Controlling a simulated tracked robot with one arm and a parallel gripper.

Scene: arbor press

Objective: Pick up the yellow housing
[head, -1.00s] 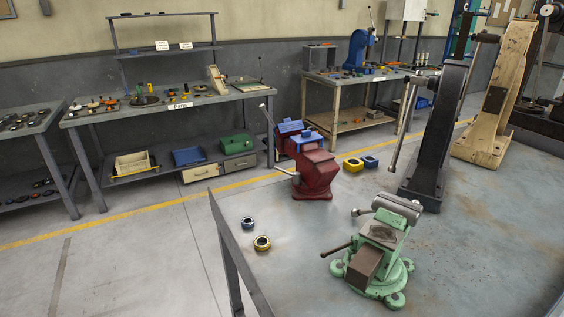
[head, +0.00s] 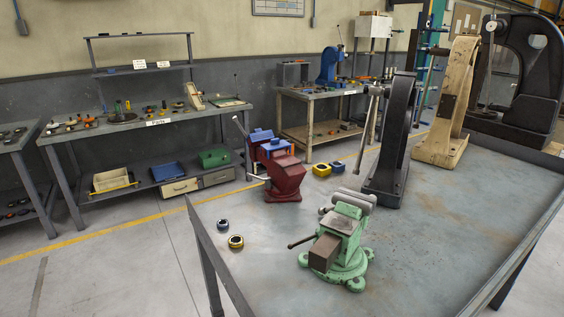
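Two yellow parts lie on the large grey metal table (head: 440,235). A yellow ring-like housing with a dark centre (head: 236,241) lies near the table's left edge, beside a smaller dark blue-grey ring (head: 222,224). A larger yellow block-like housing with a dark opening (head: 321,170) lies farther back, just right of the red vise, with a blue one (head: 338,167) close against its right side. I cannot tell from the picture which of the two yellow parts the task names. My gripper does not show in the view.
A green vise (head: 340,245) stands near the front and a red vise (head: 284,178) behind it. Black (head: 392,145), cream (head: 450,105) and large black (head: 525,75) presses line the table's back right. Table surface between the vises and right edge is clear. A parts bench (head: 150,125) stands behind.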

